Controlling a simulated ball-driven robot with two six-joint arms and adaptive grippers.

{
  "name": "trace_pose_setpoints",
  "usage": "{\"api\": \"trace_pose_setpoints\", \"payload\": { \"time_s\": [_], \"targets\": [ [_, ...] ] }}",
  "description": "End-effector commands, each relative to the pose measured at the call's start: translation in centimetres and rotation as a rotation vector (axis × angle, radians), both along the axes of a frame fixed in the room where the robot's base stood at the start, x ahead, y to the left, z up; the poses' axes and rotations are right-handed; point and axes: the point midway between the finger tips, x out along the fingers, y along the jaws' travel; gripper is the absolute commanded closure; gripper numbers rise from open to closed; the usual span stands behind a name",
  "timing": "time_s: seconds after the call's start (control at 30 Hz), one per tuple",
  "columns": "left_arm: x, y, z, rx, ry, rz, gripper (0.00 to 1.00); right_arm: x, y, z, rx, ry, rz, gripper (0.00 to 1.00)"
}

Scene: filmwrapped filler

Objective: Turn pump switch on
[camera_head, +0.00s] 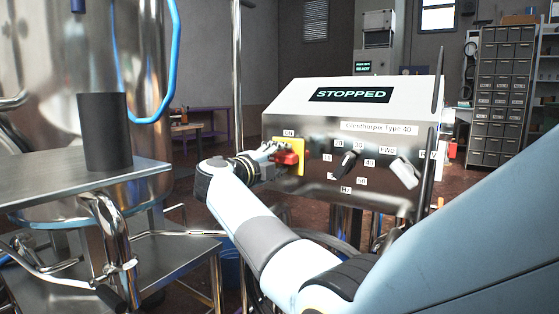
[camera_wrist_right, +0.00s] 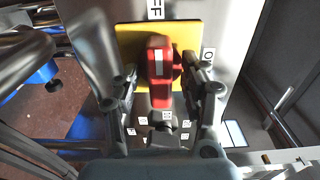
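The pump switch (camera_head: 291,157) is a red handle on a yellow plate (camera_head: 301,147) at the left of the control box front (camera_head: 330,190). In the right wrist view the red handle (camera_wrist_right: 160,72) lines up with the label ending in "FF" (camera_wrist_right: 156,9); the "ON" label (camera_head: 289,133) is above the plate in the head view. The box display (camera_head: 350,95) reads "STOPPED". My right gripper (camera_head: 276,153) is at the switch, its fingers (camera_wrist_right: 168,88) open on either side of the handle, with visible gaps. My left gripper is out of view.
A black dial (camera_head: 345,164) and a light-coloured knob (camera_head: 404,172) sit right of the switch on the same panel. A steel table (camera_head: 80,185) with a dark cylinder (camera_head: 102,130) stands at the left, before a large steel vessel (camera_head: 60,50).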

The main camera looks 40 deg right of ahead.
Motion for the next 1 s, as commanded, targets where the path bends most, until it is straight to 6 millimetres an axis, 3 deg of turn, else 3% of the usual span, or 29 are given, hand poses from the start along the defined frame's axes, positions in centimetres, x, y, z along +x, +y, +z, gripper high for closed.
{"api": "trace_pose_setpoints", "payload": {
  "time_s": [0.03,0.3,0.7,1.0],
  "targets": [
    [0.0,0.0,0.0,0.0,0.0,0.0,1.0,0.0,0.0,0.0,0.0,0.0,0.0,0.64],
    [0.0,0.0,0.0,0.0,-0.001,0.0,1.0,0.0,0.0,0.0,0.0,0.0,0.0,1.0],
    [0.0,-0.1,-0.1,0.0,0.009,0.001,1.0,0.0,0.0,-0.2,0.02,-0.045,0.0,1.0],
    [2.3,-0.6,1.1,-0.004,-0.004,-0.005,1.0,0.0,0.0,-0.3,0.097,-0.232,0.0,1.0]
  ]
}}
